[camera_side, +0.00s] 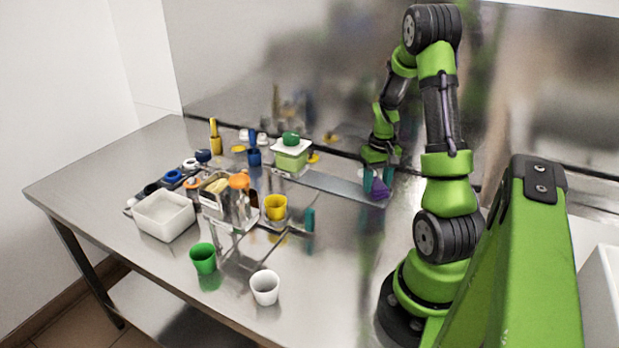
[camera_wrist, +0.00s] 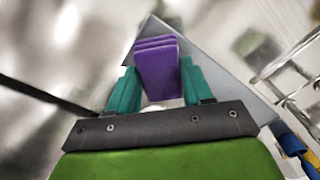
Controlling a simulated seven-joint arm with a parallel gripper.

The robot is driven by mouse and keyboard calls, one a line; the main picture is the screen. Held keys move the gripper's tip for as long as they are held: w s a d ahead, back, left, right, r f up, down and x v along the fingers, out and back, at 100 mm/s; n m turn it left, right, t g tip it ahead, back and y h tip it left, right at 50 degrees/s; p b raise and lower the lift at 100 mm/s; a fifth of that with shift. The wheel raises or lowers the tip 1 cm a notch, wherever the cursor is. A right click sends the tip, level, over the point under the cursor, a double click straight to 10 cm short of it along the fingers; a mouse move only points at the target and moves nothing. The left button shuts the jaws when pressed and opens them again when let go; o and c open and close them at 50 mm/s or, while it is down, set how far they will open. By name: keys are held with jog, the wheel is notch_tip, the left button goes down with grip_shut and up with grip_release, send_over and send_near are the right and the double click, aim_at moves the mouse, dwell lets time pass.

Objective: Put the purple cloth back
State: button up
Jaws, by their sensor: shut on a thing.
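The purple cloth (camera_side: 379,189) is a folded block between the teal fingers of my gripper (camera_side: 377,180). In the wrist view the purple cloth (camera_wrist: 158,70) shows several stacked layers and is pinched between the two teal fingers of my gripper (camera_wrist: 154,88). My gripper is shut on it. The cloth is over the right end of a flat grey metal shelf (camera_side: 335,187); the shelf also shows behind it in the wrist view (camera_wrist: 222,78). I cannot tell whether the cloth touches the shelf.
A green-and-white container (camera_side: 290,155) with a green lid stands at the shelf's left end. A yellow cup (camera_side: 276,207) and wire rack are left of centre. A green cup (camera_side: 203,258), a white cup (camera_side: 265,287) and a white tub (camera_side: 163,216) stand nearer the front.

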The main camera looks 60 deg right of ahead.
jog(key=shift+f, duration=0.5)
jog(key=o, duration=1.1)
jog(key=shift+f, duration=0.15)
